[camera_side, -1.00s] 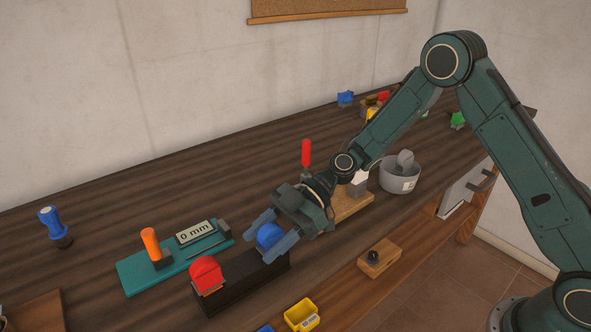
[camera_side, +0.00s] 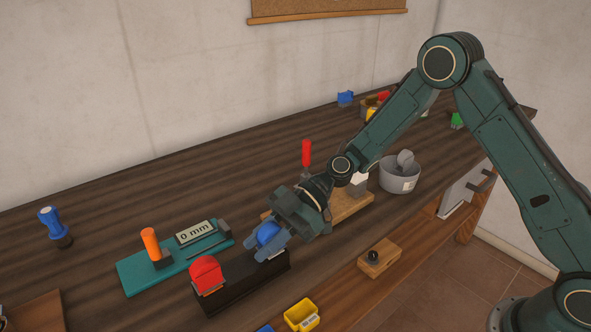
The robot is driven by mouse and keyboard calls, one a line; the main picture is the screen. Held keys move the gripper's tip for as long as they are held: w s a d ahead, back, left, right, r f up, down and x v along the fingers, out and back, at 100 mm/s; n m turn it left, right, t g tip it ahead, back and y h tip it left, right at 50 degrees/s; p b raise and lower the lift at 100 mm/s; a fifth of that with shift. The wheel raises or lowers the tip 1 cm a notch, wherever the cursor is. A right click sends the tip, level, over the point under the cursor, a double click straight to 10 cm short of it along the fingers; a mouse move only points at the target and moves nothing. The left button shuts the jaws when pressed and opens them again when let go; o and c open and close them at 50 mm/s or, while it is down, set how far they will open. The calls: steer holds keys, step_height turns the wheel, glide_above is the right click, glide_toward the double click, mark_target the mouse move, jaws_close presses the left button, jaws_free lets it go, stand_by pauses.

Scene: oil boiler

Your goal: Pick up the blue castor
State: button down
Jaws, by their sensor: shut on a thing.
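The blue castor (camera_side: 267,233) sits at the right part of a dark block (camera_side: 243,285) near the front of the bench. My gripper (camera_side: 266,241) is shut on the blue castor, with one finger on each side of it. The fingers and palm hide part of the castor, and I cannot tell whether it is clear of the block. A red castor (camera_side: 206,273) stands at the left end of the same block.
A teal board (camera_side: 135,276) with an orange handle (camera_side: 151,244) and a "0 mm" display lies left of my gripper. A red-handled tool (camera_side: 306,153) stands behind it. A grey pot (camera_side: 399,178) is at right, a yellow bin (camera_side: 301,314) in front.

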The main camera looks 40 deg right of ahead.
steer(key=shift+r, duration=0.15)
step_height(320, 180, up, 20)
stand_by(0.8)
